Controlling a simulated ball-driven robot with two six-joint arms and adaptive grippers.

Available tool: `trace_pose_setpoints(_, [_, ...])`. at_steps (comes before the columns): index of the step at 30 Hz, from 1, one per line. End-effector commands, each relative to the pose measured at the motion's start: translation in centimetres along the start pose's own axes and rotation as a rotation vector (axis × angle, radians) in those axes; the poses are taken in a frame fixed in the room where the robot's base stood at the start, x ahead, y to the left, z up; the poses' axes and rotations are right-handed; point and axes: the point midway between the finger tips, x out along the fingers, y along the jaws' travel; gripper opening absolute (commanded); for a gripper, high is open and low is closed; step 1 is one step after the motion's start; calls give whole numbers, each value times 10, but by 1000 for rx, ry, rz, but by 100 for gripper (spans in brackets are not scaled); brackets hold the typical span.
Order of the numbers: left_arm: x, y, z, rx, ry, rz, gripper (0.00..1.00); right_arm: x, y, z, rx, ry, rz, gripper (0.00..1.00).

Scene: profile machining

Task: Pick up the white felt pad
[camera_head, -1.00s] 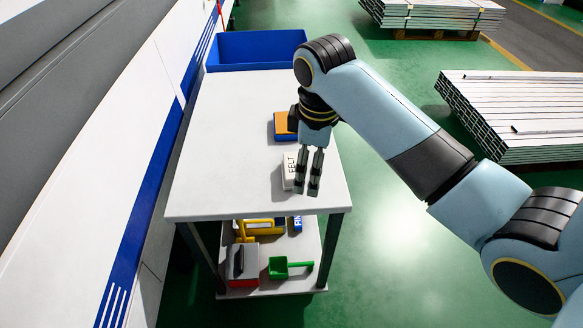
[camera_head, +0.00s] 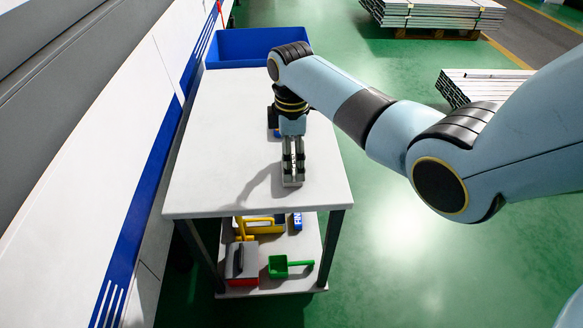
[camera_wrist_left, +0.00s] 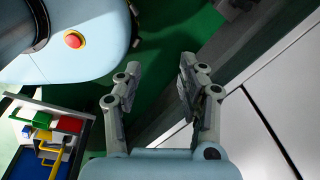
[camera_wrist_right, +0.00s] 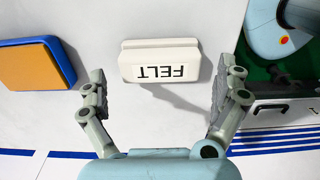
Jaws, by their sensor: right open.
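The white felt pad (camera_wrist_right: 160,62), a small block lettered FELT, lies on the white table top. In the right wrist view it sits between and slightly beyond the spread fingertips, apart from both. My right gripper (camera_head: 293,180) is open and empty, pointing down over the pad. In the head view the gripper hides most of the pad. My left gripper (camera_wrist_left: 158,72) is open and empty in the left wrist view, away from the pad. It is not in the head view.
An orange and blue block (camera_wrist_right: 36,66) lies beside the pad, mostly hidden in the head view. A blue bin (camera_head: 250,48) stands at the table's far end. The table's left side is clear.

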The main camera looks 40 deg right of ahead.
Motion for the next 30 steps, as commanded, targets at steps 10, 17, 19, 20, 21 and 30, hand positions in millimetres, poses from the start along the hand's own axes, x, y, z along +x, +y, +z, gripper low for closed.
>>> trace_pose_setpoints(10, [7,0,2,0,-3,0,40,26,0,0,0,1,1,100])
trace_pose_setpoints(17, [6,0,2,0,-3,0,40,26,-1,0,0,1,1,83])
trace_pose_setpoints(19, [6,0,2,0,-3,0,40,26,-1,0,0,1,1,74])
trace_pose_setpoints(20, [6,0,2,0,-3,0,40,26,-1,0,0,1,1,70])
trace_pose_setpoints(21, [6,0,2,0,-3,0,40,26,-1,0,0,1,1,65])
trace_pose_setpoints(30, [6,0,2,0,-3,0,40,25,-1,0,1,0,1,54])
